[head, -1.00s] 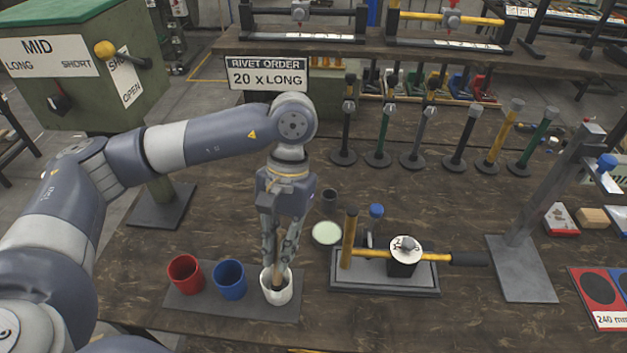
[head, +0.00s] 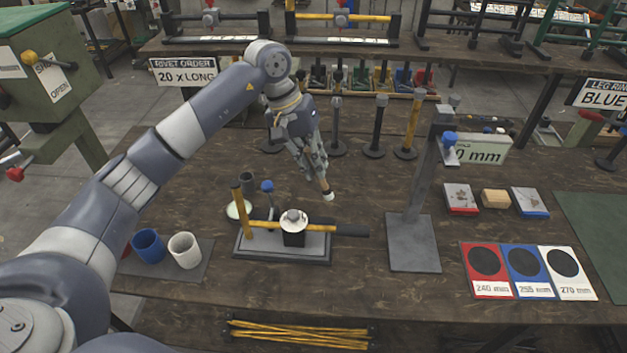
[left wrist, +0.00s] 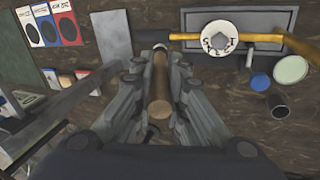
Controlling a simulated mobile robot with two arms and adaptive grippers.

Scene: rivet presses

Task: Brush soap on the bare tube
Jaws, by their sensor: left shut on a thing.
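My left gripper (head: 318,172) is shut on a brush (head: 327,194), which has a wooden handle and pale tip. It holds the brush tilted, above the bench behind the fixture's right side. In the left wrist view the brush (left wrist: 159,88) lies between the fingers. A yellow tube (head: 266,227) lies across the grey fixture (head: 257,252), under a round white-topped clamp (head: 294,218); a black grip (head: 350,231) covers its right end. The tube also shows in the left wrist view (left wrist: 262,38). A dish of pale green stuff, perhaps soap (head: 236,211), stands behind the fixture. My right gripper is not in view.
A white cup (head: 185,251) and blue cup (head: 149,246) stand left of the fixture. A grey upright stand (head: 414,247) rises to its right. A blue-topped thing (head: 267,186) and an upright yellow-brown post (head: 241,212) are near the dish. Several posts stand behind.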

